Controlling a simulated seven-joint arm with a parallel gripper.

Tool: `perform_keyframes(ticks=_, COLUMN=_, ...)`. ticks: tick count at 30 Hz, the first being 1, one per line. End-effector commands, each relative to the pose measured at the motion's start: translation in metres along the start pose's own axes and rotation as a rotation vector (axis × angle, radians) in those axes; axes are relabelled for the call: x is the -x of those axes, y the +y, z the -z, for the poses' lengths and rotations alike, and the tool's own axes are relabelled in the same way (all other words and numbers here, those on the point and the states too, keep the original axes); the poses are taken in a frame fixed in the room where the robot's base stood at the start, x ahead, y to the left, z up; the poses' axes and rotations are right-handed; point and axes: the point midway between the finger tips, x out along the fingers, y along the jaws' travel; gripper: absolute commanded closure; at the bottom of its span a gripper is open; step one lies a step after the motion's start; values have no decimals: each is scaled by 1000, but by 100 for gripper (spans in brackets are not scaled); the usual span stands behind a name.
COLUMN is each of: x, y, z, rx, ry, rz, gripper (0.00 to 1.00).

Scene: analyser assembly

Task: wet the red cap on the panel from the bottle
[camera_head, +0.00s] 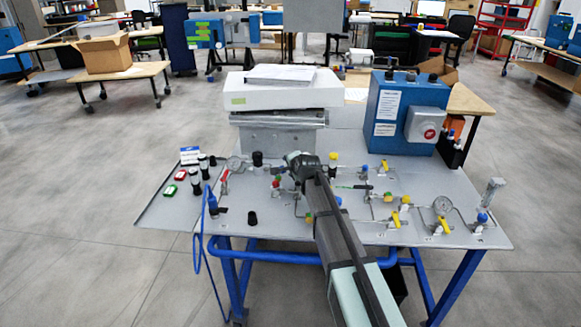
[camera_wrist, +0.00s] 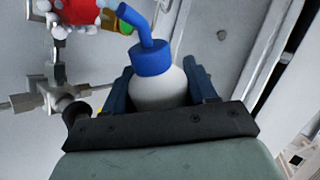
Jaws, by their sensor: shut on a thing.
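In the wrist view, my gripper (camera_wrist: 160,88) is shut on a white bottle (camera_wrist: 160,90) with a blue cap and a bent blue spout (camera_wrist: 136,20). The spout points up and to the left. In the head view, my gripper (camera_head: 301,164) is over the middle of the panel (camera_head: 270,215). There, I cannot make out the bottle or the red cap behind my arm.
Metal tube fittings (camera_wrist: 60,95) lie left of the bottle. A green and orange part (camera_wrist: 118,20) is beside the spout tip. A blue box (camera_head: 405,112) and a white unit (camera_head: 280,95) stand behind the panel.

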Motion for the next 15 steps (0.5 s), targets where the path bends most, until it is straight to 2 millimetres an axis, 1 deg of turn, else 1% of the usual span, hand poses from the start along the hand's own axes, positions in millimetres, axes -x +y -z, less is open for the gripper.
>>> perform_keyframes(ticks=10, x=0, y=-1, z=0, rx=0, ry=0, rz=1, gripper=86)
perform_keyframes(ticks=15, x=5, y=-8, z=2, rx=0, ry=1, rz=2, gripper=86)
